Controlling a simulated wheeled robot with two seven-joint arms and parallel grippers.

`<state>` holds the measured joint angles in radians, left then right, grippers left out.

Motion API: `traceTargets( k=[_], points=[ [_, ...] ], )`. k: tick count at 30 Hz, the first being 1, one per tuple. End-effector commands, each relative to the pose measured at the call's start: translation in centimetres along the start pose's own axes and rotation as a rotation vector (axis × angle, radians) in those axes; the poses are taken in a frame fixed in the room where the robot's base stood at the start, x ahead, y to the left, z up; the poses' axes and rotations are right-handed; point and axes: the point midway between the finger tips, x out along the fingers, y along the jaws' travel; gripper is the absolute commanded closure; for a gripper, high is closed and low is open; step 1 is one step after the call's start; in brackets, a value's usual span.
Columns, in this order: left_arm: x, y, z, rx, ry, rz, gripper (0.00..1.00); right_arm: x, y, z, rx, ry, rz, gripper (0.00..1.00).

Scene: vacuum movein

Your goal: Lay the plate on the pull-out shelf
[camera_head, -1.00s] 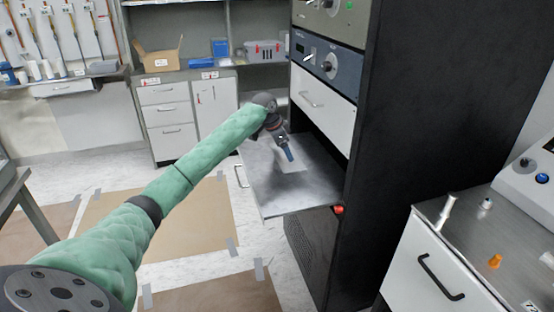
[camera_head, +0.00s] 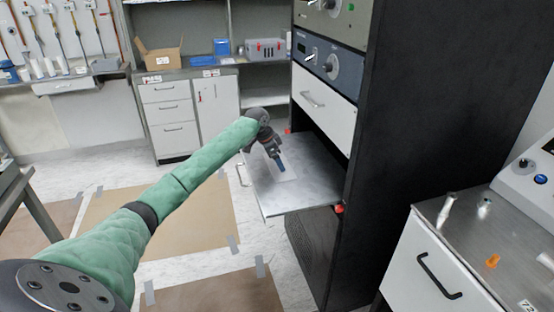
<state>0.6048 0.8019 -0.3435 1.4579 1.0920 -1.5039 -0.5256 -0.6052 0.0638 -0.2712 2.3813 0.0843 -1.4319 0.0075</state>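The pull-out shelf (camera_head: 313,193) is a grey metal sheet standing out from the black rack, below a white drawer. A thin pale rectangle (camera_head: 289,177), which looks like the plate, shows at the fingertips against the shelf. I cannot tell whether it touches the shelf or is gripped. The fingers look close together, but their gap is too small to make out. My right gripper is out of view.
The black rack (camera_head: 420,110) rises right of the shelf, with red parts (camera_head: 338,209) at the shelf's edge. A white cabinet with a metal top (camera_head: 462,232) stands at the right. Brown taped sheets (camera_head: 165,220) lie on the floor. A cardboard box (camera_head: 163,58) sits on the back counter.

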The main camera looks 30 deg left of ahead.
Motion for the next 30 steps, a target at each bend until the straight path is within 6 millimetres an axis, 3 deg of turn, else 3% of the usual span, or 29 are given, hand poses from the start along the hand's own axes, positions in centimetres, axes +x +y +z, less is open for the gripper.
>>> traceTargets(
  k=[2,3,6,17,30],
  points=[
    [0.1,0.0,0.0,0.0,0.0,0.0,0.48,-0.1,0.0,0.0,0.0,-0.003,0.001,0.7],
    [0.2,0.0,0.1,0.0,0.0,0.0,0.17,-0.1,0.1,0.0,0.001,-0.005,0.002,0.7],
    [0.2,0.0,0.1,0.0,0.0,0.0,0.0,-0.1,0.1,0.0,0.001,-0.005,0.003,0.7],
    [-0.7,0.0,0.0,0.001,0.0,-0.001,0.0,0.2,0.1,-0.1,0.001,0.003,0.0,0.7],
    [-8.5,-0.1,0.0,0.002,0.0,-0.002,0.0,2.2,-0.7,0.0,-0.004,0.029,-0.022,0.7]
  ],
)
